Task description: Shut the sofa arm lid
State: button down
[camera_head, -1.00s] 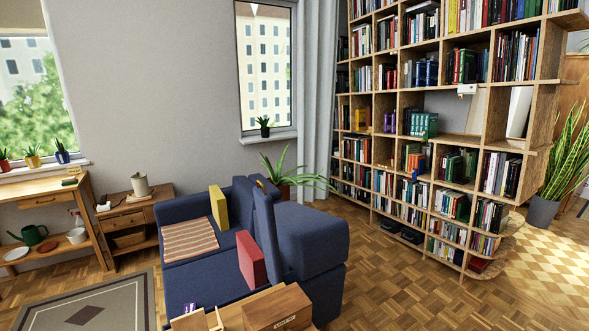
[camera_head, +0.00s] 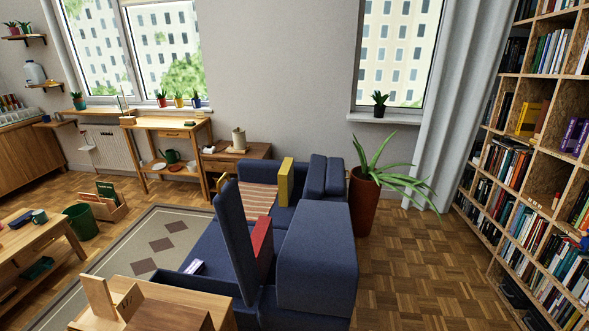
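The blue sofa (camera_head: 212,248) stands in the middle of the view, with its seat facing left. A tall blue padded panel (camera_head: 235,238) stands up steeply at the sofa's near end; it looks like the sofa arm lid, raised open. The near sofa arm below it is partly hidden by a wooden top in the foreground, and I cannot see inside it. The large blue backrest block (camera_head: 318,258) is just right of the panel. A red cushion (camera_head: 262,245) shows behind the panel. My gripper is not in view.
A wooden surface (camera_head: 150,295) with wooden items fills the bottom left foreground. A potted plant (camera_head: 364,200) stands behind the sofa. A bookcase (camera_head: 530,180) lines the right side. Parquet floor (camera_head: 410,275) between sofa and bookcase is clear. A low table (camera_head: 35,250) stands at left.

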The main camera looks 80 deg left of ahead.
aim_at(229, 211)
jog(key=i, duration=0.35)
jog(key=u, duration=1.8)
jog(key=i, duration=0.45)
jog(key=u, duration=2.2)
jog(key=i, duration=1)
jog(key=u, duration=0.05)
